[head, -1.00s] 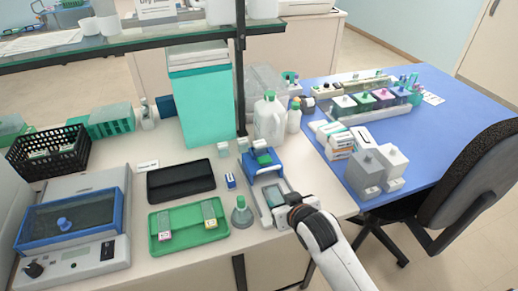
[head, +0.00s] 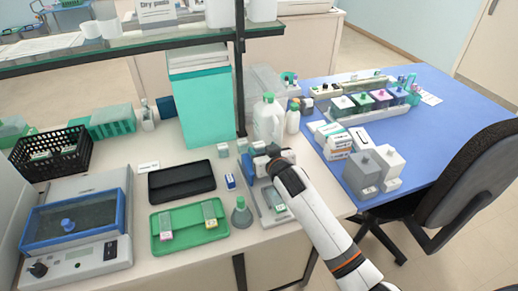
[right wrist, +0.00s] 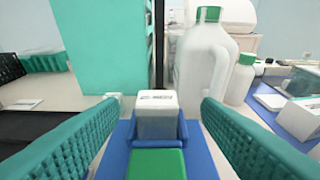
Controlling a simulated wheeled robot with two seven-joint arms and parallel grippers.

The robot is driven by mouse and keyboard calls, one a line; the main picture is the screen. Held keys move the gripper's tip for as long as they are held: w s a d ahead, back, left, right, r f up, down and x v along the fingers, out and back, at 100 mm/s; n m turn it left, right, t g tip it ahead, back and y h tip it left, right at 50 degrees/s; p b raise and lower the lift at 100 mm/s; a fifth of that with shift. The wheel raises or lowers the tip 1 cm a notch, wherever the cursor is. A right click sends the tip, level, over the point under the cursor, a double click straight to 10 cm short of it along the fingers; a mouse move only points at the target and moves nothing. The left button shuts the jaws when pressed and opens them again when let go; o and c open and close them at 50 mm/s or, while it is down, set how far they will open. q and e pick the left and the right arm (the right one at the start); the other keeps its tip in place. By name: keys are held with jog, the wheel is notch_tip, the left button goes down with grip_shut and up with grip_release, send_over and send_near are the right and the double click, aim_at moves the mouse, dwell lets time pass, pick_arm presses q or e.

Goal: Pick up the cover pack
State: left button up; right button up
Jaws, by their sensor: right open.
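A small box with a white, labelled top and translucent sides, which looks like the cover pack (right wrist: 157,112), stands in a blue holder (right wrist: 198,150) in the right wrist view. A green block (right wrist: 157,165) is nearer the camera in the same holder. My right gripper (right wrist: 160,107) is open, with one teal ridged finger on each side of the box and clear gaps between. In the head view my right gripper (head: 262,158) hides most of the holder and the box. My left gripper is in neither view now.
White jugs with green caps (head: 267,120) stand just behind the holder. A tall teal box (head: 203,110) is behind to the left, beside the black shelf post (head: 240,75).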

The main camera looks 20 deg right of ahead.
aim_at(261, 149)
jog(key=shift+f+p+x, duration=0.15)
jog(key=shift+p+x, duration=0.05)
jog(key=shift+x, duration=0.95)
jog(key=shift+f+p+x, duration=0.15)
jog(key=shift+f+x, duration=0.05)
jog(key=shift+x, duration=0.9)
jog(key=shift+s+a, duration=0.15)
jog(key=shift+c, duration=0.4)
jog(key=c, duration=1)
